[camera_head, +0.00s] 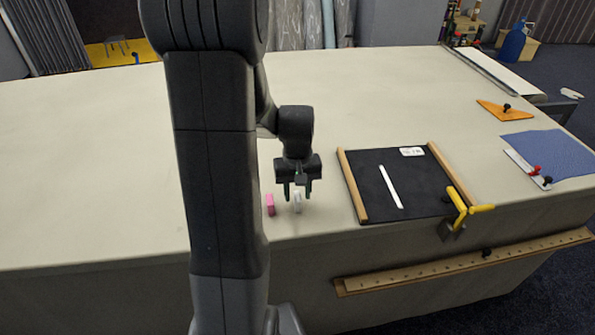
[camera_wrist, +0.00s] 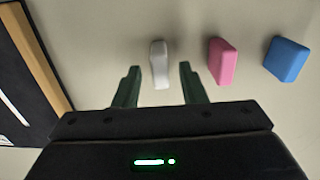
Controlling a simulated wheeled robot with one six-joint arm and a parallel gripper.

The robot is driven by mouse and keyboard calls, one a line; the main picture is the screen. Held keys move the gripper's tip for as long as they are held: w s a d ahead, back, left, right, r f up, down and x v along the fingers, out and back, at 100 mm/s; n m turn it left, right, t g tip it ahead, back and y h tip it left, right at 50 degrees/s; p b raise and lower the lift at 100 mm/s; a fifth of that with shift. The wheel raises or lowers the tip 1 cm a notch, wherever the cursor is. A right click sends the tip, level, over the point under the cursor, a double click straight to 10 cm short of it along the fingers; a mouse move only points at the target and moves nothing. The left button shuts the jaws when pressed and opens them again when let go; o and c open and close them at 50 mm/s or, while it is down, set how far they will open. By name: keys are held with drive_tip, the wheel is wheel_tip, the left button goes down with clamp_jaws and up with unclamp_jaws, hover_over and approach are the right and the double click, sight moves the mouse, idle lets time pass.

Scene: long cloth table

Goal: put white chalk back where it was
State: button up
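The white chalk (camera_head: 297,203) stands or lies on the cloth table near its front edge. In the wrist view the white chalk (camera_wrist: 159,64) is just ahead of the gap between my fingers, apart from both. My gripper (camera_head: 298,192) is open and empty, directly over the white chalk in the head view. Its two green fingers also show in the wrist view (camera_wrist: 157,83). A pink chalk (camera_head: 270,205) is just left of the white one in the head view and right of it in the wrist view (camera_wrist: 222,61). A blue chalk (camera_wrist: 287,58) lies beyond the pink one; my arm hides it in the head view.
A black board (camera_head: 375,190) with wooden side rails and a white strip (camera_head: 390,186) lies to the right. A yellow clamp (camera_head: 462,207) grips the table edge there. An orange triangle (camera_head: 503,111) and blue cloth (camera_head: 552,152) lie farther right. The table behind is clear.

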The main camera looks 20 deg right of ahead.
sight(298, 196)
wheel_tip(298, 196, up, 9)
drive_tip(key=shift+r, duration=0.15)
idle(0.4)
wheel_tip(298, 196, down, 13)
drive_tip(key=shift+b, duration=0.3)
drive_tip(key=shift+w+r+p, duration=0.1)
drive_tip(key=shift+r+p, duration=0.25)
drive_tip(key=shift+r, duration=1.3)
drive_tip(key=shift+f, duration=0.15)
